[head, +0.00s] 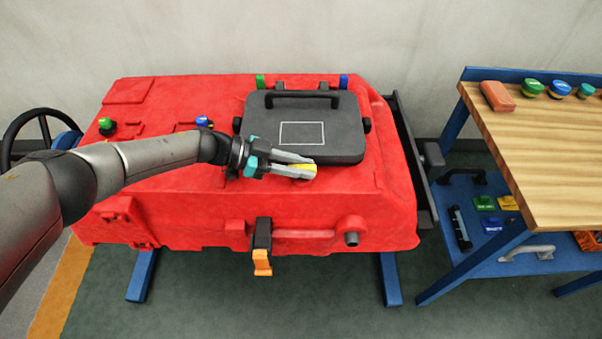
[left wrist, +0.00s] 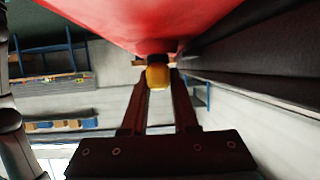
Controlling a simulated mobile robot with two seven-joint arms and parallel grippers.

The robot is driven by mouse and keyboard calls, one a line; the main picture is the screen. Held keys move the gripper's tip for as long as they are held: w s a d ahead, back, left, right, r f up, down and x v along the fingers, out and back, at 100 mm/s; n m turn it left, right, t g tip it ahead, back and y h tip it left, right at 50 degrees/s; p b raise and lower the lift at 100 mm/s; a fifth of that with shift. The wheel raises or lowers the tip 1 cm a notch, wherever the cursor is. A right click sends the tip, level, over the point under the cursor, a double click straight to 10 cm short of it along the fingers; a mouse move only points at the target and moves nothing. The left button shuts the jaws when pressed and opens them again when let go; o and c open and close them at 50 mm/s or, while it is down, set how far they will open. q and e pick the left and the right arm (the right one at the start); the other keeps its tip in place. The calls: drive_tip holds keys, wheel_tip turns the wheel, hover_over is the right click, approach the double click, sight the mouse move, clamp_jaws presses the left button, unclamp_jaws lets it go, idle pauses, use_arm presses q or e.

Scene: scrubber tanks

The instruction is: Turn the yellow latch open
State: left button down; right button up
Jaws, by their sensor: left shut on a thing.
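The yellow latch (head: 302,170) is on top of the red scrubber tank (head: 180,227), at the front edge of the dark grey lid (head: 330,135). My left gripper (head: 298,166) is shut on the yellow latch, its fingers coming in from the left. In the left wrist view the yellow latch (left wrist: 158,76) sits between the two fingertips of the left gripper (left wrist: 159,85), just below the red tank surface. The fingers partly cover the latch. The lid lies flat on the tank. My right gripper is not in view.
An orange latch (head: 262,263) hangs on the tank's front. Green (head: 106,125) and blue (head: 204,122) knobs stand at the left. A wooden-topped workbench (head: 550,150) with small parts stands at the right. The floor in front is clear.

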use_arm(q)
drive_tip(key=shift+m+g+b, duration=0.4)
drive_tip(key=shift+g, duration=0.1)
drive_tip(key=shift+d, duration=0.1)
drive_tip(key=c, duration=0.7)
unclamp_jaws()
drive_tip(key=v, duration=1.5)
drive_tip(key=shift+p, duration=0.35)
